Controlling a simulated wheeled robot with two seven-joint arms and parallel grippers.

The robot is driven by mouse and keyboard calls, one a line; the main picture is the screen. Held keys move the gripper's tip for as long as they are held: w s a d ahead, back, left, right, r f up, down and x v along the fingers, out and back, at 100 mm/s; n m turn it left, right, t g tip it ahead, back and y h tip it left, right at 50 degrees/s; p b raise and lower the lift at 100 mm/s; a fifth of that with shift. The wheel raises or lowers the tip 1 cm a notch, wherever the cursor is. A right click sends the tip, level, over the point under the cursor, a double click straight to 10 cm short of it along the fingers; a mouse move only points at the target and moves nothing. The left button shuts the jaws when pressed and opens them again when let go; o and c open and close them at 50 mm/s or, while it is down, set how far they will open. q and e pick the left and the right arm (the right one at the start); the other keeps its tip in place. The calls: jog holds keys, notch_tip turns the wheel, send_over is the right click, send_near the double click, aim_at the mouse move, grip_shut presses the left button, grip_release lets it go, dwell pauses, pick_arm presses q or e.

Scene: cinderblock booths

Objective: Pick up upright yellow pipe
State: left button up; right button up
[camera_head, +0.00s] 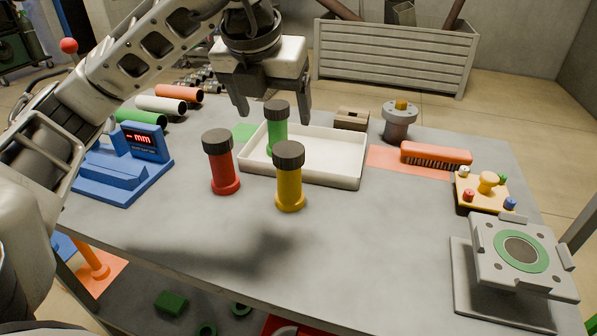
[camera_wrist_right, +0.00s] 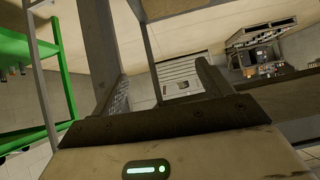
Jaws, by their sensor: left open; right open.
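The upright yellow pipe (camera_head: 289,187) stands on the grey table in the head view, with a dark ribbed cap on top. An upright red pipe (camera_head: 222,172) with a similar cap stands to its left. An upright green pipe (camera_head: 277,135) with a dark cap stands behind it, by the white tray. My left gripper (camera_head: 274,112) is open and empty above the green pipe's cap, pointing down, behind the yellow pipe in the picture. My right gripper (camera_wrist_right: 163,85) shows only in the right wrist view, open and empty, facing away from the pipes.
A white tray (camera_head: 345,160) lies behind the pipes. A blue gauge (camera_head: 125,170) stands at left. An orange brush (camera_head: 436,153), a yellow block with knobs (camera_head: 484,190) and a grey fixture (camera_head: 520,255) sit at right. The table's front middle is clear.

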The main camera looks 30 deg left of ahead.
aim_at(288, 149)
pick_arm(q)
jog(key=x, duration=0.9)
jog(key=shift+w+f+p, duration=0.15)
jog(key=shift+f+p, duration=0.2)
jog(key=shift+w+p+x, duration=0.2)
jog(key=shift+p+x, duration=0.2)
jog(key=shift+x, duration=0.95)
jog(key=shift+w+p+x, duration=0.15)
jog(key=shift+p+x, duration=0.25)
jog(key=shift+x, duration=1)
jog(key=shift+d+r, duration=0.15)
jog(key=c, duration=1.2)
jog(key=shift+c, duration=0.6)
jog(key=shift+r, duration=0.15)
